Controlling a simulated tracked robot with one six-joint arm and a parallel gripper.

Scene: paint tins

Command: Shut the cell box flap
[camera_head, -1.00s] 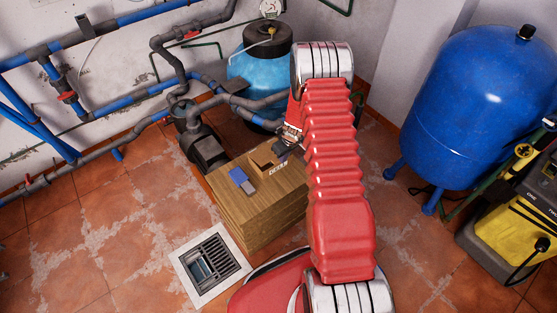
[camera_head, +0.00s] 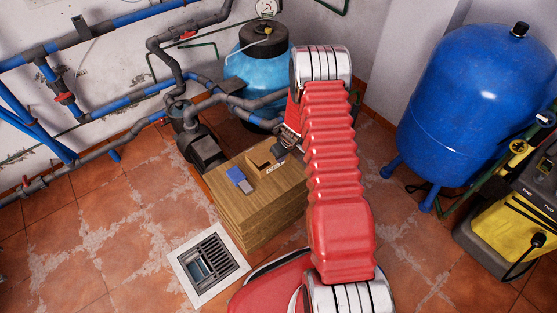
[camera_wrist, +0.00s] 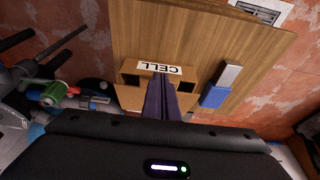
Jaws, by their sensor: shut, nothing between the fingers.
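The small brown cardboard cell box (camera_head: 258,160) stands on the wooden block in the head view. In the wrist view the cell box (camera_wrist: 131,80) carries a white CELL label (camera_wrist: 159,68) on its far edge, upside down. A tan cardboard panel (camera_wrist: 129,98), apparently the flap, shows on the side near my gripper; its exact angle is unclear. My gripper (camera_wrist: 160,104) is shut and empty. Its dark fingers cover the middle of the box; whether they touch it I cannot tell. In the head view my gripper (camera_head: 280,154) is at the box's right side, partly hidden by my arm.
A blue and grey item (camera_head: 240,180) lies on the wooden block (camera_head: 262,205), left of the box. Pipes and a pump (camera_head: 200,147) stand behind. A floor drain (camera_head: 208,264) lies in front. The large blue tank (camera_head: 465,105) is at right.

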